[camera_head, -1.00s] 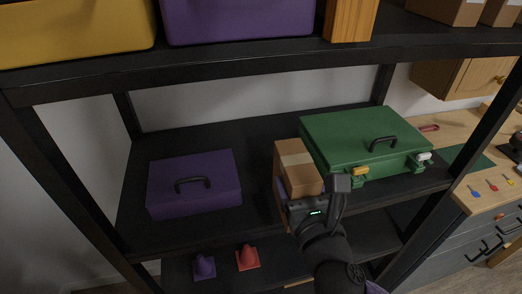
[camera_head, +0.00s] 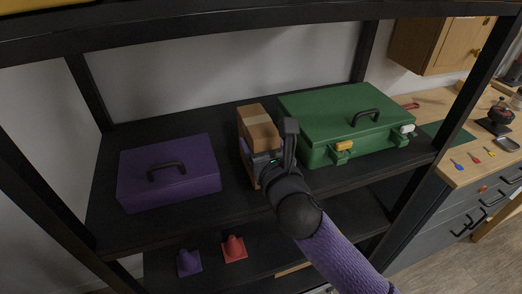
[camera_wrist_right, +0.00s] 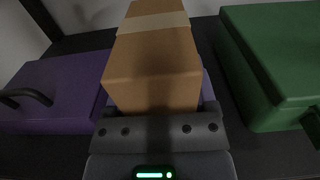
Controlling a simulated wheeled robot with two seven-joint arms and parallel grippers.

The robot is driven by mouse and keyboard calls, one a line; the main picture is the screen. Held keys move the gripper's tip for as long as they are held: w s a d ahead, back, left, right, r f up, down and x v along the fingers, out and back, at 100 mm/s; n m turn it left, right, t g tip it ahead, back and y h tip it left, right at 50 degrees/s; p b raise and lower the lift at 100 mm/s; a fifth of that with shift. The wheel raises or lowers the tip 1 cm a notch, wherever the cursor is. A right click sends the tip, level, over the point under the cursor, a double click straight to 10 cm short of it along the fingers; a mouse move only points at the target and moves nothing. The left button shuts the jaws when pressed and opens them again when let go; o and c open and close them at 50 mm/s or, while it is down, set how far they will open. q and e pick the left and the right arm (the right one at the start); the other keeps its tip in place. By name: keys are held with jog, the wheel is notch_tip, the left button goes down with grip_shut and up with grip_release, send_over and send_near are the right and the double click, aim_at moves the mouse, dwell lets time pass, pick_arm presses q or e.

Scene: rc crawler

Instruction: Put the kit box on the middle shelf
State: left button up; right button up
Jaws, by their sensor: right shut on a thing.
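The kit box, a brown cardboard box with a paler tape band (camera_head: 258,125), is at the middle shelf (camera_head: 232,198), between a purple case and a green case. It also shows large in the right wrist view (camera_wrist_right: 152,62). My right gripper (camera_head: 264,160) is shut on the kit box from the front, with its fingers largely hidden by the box and my wrist. Whether the box's underside touches the shelf is hidden. My left gripper is not in view.
The purple case (camera_head: 170,172) stands left of the box, and the green case (camera_head: 345,120) stands close on its right. The upper shelf beam (camera_head: 200,35) crosses above.

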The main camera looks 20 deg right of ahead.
jog(key=o, duration=1.3)
jog(key=shift+f, duration=0.15)
jog(key=shift+c, duration=0.2)
jog(key=shift+s, duration=0.2)
jog(key=s+p, duration=0.1)
jog(key=s, duration=1.1)
jog(key=s+d+f+m+g, duration=0.1)
jog(key=s+f+m+g, duration=0.2)
jog(key=f+m, duration=0.55)
jog(key=s+d+f+m+g, duration=0.2)
jog(key=f+m+g, duration=0.15)
jog(key=f, duration=0.95)
jog(key=s+d+f+m+g, duration=0.1)
jog(key=s+f+m+g, duration=0.3)
jog(key=f, duration=0.7)
jog(key=s+f+m+g, duration=0.2)
jog(key=s+f+m, duration=0.2)
jog(key=s+m, duration=0.2)
jog(key=s+f+m+g, duration=0.2)
jog(key=s+f+m, duration=0.2)
jog(key=s+m, duration=0.2)
jog(key=s+d+f+m+g, duration=0.1)
jog(key=s+f+m+g, duration=0.2)
jog(key=s, duration=0.7)
jog(key=f+m, duration=0.1)
jog(key=m, duration=0.1)
jog(key=shift+f+m+h, duration=0.2)
jog(key=shift+m+h, duration=0.2)
